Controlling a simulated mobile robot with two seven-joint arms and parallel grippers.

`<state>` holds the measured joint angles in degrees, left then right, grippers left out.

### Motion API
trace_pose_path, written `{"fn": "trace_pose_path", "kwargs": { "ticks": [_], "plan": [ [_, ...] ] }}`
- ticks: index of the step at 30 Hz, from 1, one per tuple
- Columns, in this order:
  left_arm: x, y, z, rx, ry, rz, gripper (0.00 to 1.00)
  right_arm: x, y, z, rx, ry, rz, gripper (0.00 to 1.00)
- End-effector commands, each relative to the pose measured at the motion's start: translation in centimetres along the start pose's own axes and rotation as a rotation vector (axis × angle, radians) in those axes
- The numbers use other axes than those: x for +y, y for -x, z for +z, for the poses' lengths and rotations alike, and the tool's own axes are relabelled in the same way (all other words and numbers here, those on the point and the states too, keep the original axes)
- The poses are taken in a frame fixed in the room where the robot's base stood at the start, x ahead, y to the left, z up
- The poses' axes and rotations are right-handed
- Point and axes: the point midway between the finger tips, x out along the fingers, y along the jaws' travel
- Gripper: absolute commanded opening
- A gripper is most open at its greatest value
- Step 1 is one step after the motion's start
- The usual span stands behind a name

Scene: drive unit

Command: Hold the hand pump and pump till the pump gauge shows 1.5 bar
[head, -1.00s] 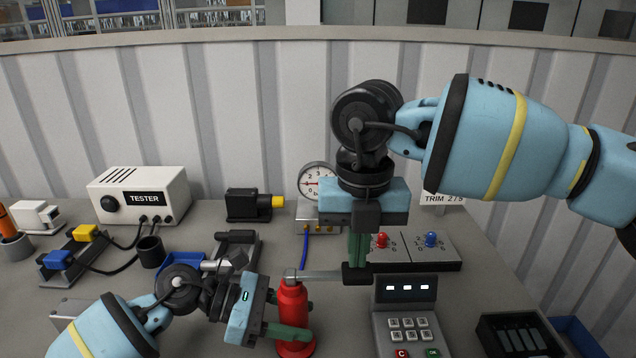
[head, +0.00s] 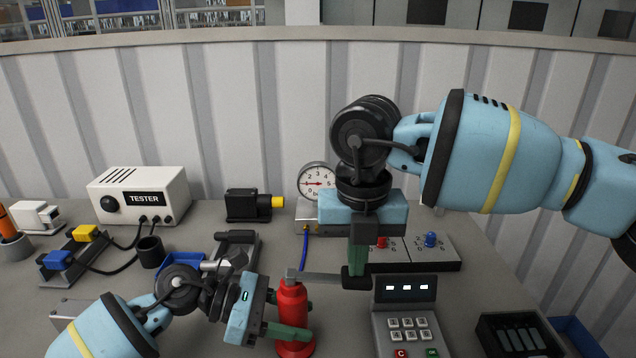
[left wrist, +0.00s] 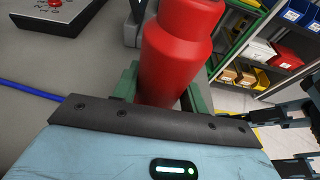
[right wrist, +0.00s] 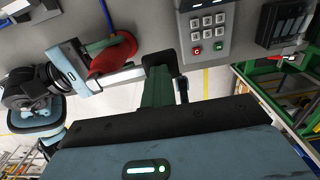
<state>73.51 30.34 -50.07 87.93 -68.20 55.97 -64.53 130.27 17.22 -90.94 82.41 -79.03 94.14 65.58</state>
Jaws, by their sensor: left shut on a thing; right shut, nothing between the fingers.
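The hand pump (head: 292,303) is a red upright cylinder at the front middle of the bench; it also fills the left wrist view (left wrist: 172,60). My left gripper (head: 287,318) is shut around its body. A grey lever (head: 325,278) runs right from the pump's top to a black end grip (head: 356,281), sloping slightly down. My right gripper (head: 358,262) is shut and empty, its fingertips at the top of that grip; contact is unclear. The round pump gauge (head: 317,180) stands behind, partly beside my right gripper. Its red needle lies roughly horizontal; the exact reading is too small to tell.
A keypad unit (head: 405,320) stands right of the pump, close to the lever's end. A panel with red and blue knobs (head: 440,252) is behind it. A blue hose (head: 305,248) drops from the gauge block. A white tester (head: 140,195) stands at left.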

Motion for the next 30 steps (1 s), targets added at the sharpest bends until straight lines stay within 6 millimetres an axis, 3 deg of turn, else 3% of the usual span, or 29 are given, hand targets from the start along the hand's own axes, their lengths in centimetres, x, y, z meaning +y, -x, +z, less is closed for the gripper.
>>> {"fn": "trace_pose_path", "kwargs": {
  "ticks": [9, 12, 30],
  "plan": [
    [0.0, 0.0, 0.1, -0.001, -0.001, -0.001, 0.18, 0.3, -2.7, -0.1, 0.003, 0.002, 0.001, 0.00],
    [0.0, 0.0, 0.1, -0.001, -0.001, -0.001, 0.18, 0.3, -2.5, -0.1, 0.001, 0.002, 0.002, 0.00],
    [0.0, -0.1, 0.1, -0.001, -0.001, -0.001, 0.18, -0.1, 2.0, 0.0, 0.002, 0.001, 0.002, 0.00]
  ]
}}
